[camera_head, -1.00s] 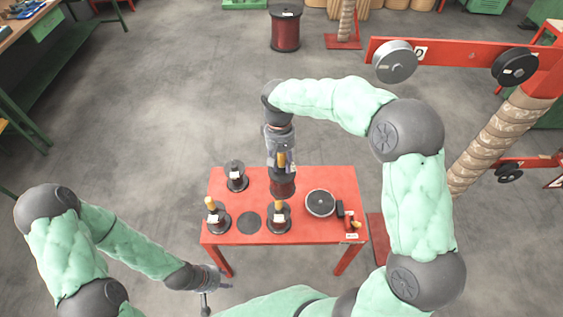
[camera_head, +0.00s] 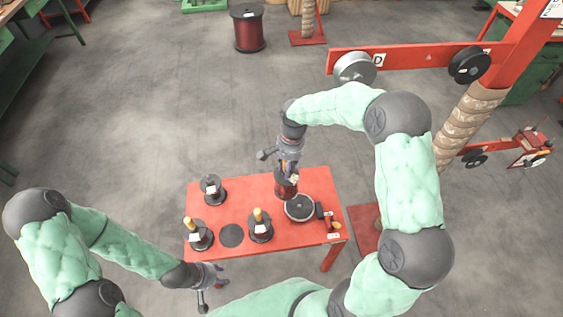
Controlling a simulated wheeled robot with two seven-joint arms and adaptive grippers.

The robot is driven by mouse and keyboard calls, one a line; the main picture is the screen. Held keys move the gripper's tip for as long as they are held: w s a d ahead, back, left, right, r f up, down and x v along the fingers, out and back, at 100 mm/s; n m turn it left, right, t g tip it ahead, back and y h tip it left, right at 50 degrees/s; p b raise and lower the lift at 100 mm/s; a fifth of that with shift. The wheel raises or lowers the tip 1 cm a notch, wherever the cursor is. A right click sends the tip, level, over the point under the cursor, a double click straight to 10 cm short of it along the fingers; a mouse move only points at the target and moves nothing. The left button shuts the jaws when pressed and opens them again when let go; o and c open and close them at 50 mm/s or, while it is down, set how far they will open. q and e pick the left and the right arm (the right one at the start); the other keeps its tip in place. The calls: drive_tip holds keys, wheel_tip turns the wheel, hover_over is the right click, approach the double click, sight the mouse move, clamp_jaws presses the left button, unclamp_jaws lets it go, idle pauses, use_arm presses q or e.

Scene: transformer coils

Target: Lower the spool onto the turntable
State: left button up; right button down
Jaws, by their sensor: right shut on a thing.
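The spool is just behind and slightly left of the turntable (camera_head: 300,210), a round disc with a dark rim on the table's right. From this angle I cannot tell the exact gap below the spool; it slightly overlaps the turntable's far edge in the picture. The gripper hides the spool's top. My left gripper (camera_head: 212,292) is off the table's near edge, its fingers apart and empty.
A small red device (camera_head: 329,221) sits right of the turntable.

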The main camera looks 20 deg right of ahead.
sight(296, 173)
drive_tip(key=m, duration=0.1)
drive_tip(key=d+f+m+p, duration=0.1)
drive_tip(key=m, duration=0.1)
drive_tip(key=d+m, duration=0.1)
drive_tip(key=shift+s+f+m, duration=0.25)
drive_tip(key=shift+f+m, duration=0.05)
drive_tip(key=shift+f, duration=0.1)
drive_tip(key=m, duration=0.1)
drive_tip(key=d+f+m+p, duration=0.1)
drive_tip(key=shift+s+m+t, duration=0.25)
drive_tip(key=shift+m+t, duration=0.05)
drive_tip(key=shift+t, duration=0.1)
wheel_tip(296, 173, down, 8)
drive_tip(key=s+d+m+t, duration=0.1)
drive_tip(key=s+d+m, duration=0.1)
drive_tip(key=m, duration=0.5)
drive_tip(key=shift+f+m, duration=0.15)
drive_tip(key=shift+m, duration=0.25)
drive_tip(key=shift+d+b, duration=0.1)
drive_tip(key=shift+b, duration=0.25)
drive_tip(key=shift+f+b, duration=0.65)
drive_tip(key=shift+b, duration=0.3)
idle(0.8)
